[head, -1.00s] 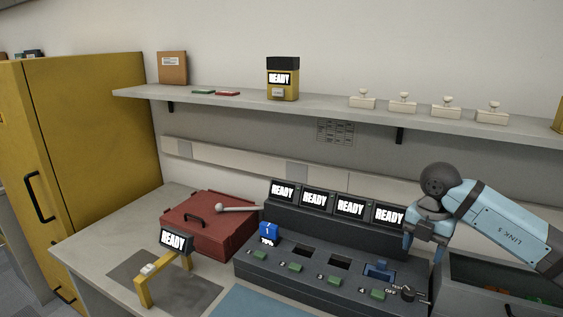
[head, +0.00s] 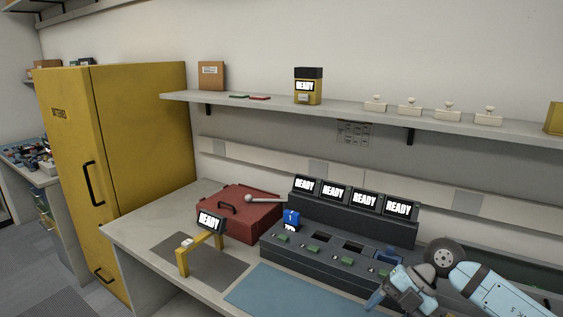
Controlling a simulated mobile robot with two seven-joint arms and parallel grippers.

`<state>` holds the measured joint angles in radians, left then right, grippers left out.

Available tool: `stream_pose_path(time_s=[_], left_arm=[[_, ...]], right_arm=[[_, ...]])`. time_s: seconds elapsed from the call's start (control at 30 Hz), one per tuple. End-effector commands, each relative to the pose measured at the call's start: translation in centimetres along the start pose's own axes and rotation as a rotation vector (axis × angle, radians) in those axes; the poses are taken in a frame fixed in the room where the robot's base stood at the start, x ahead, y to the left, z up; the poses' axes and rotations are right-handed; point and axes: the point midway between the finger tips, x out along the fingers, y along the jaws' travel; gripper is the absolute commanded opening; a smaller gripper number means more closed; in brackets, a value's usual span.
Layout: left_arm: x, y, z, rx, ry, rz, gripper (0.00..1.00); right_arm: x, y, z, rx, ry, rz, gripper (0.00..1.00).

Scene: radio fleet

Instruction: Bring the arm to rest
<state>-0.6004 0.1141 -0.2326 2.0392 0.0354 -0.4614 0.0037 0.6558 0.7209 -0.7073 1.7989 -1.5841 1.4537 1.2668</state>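One blue arm with a dark round joint comes in from the right edge in the head view. Its gripper (head: 384,297) hangs low in front of the right end of the dark charging station (head: 330,262). I cannot make out a gap between its fingers or anything held. The other arm is not in view. A blue battery (head: 291,219) stands in the station's leftmost bay. A blue piece (head: 388,257) shows at the rightmost bay, partly hidden by the arm. The screens along the station's back read READY.
A red case (head: 240,212) and a yellow stand (head: 183,262) with a READY screen are on the bench. A blue mat (head: 285,292) lies in front of the station. A shelf (head: 200,98) runs above. A yellow cabinet (head: 140,140) stands at left.

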Motion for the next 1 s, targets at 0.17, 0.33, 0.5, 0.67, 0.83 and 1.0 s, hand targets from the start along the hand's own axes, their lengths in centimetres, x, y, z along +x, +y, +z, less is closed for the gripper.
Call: stream_pose_path(time_s=[0.17, 0.33, 0.5, 0.67, 0.83, 1.0], left_arm=[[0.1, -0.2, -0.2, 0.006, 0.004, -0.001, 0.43], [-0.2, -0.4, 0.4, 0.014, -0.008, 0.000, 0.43], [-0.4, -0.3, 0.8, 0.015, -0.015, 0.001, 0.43], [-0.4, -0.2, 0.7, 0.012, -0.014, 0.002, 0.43], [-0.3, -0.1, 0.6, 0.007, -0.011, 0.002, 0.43], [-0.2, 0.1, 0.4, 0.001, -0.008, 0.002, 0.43]], right_arm=[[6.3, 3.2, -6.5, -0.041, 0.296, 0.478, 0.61], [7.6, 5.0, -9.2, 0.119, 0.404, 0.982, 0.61], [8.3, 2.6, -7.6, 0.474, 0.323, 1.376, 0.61], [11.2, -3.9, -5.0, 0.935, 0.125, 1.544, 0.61], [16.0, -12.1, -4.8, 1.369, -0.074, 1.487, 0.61], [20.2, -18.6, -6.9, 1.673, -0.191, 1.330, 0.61]])
